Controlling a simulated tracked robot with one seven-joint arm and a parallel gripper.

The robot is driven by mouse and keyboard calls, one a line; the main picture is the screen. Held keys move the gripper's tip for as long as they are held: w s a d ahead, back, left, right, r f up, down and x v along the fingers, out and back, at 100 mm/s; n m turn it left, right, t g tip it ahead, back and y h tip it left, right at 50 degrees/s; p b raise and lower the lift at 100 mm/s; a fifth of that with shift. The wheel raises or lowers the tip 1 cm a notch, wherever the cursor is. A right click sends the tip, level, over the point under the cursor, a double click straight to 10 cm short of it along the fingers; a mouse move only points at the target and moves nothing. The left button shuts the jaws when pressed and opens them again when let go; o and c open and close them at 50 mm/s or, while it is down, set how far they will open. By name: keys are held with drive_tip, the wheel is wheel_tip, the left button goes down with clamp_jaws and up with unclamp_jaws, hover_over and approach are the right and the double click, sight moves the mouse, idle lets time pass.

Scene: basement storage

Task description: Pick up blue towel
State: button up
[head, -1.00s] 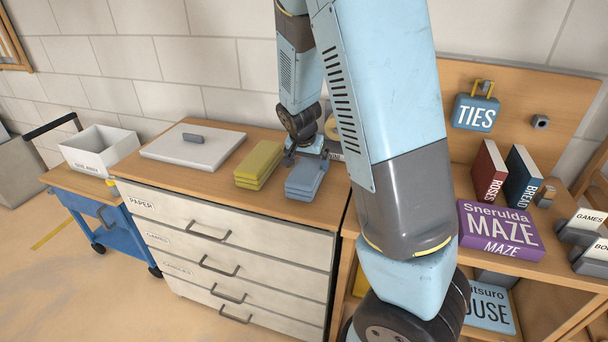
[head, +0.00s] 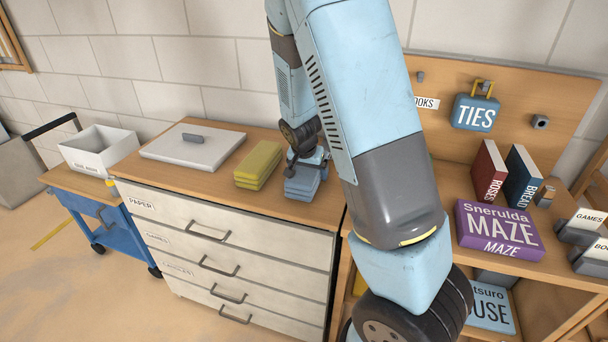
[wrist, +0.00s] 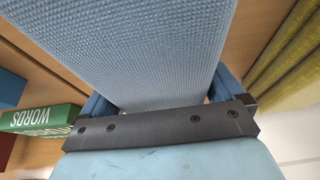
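The blue towel (head: 302,184) is a folded stack on the wooden top of the drawer cabinet, right of a yellow folded towel (head: 258,165). My gripper (head: 305,160) is over the far end of the blue towel, partly hidden by my arm. In the wrist view, the blue towel (wrist: 150,45) fills the upper middle. It runs between the two blue fingers of my gripper (wrist: 160,98), which stand apart, one on each side. A small gap seems to show by the right finger. The fingertips are hidden.
A white board with a grey handle (head: 192,146) lies left on the cabinet (head: 212,190). A shelf with books and a purple MAZE box (head: 498,229) stands right. The yellow towel (wrist: 290,55) is close beside the right finger. A green WORDS book (wrist: 40,118) is at left.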

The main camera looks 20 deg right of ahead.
drive_tip(key=c, duration=0.3)
drive_tip(key=shift+c, duration=0.2)
drive_tip(key=shift+r, duration=0.1)
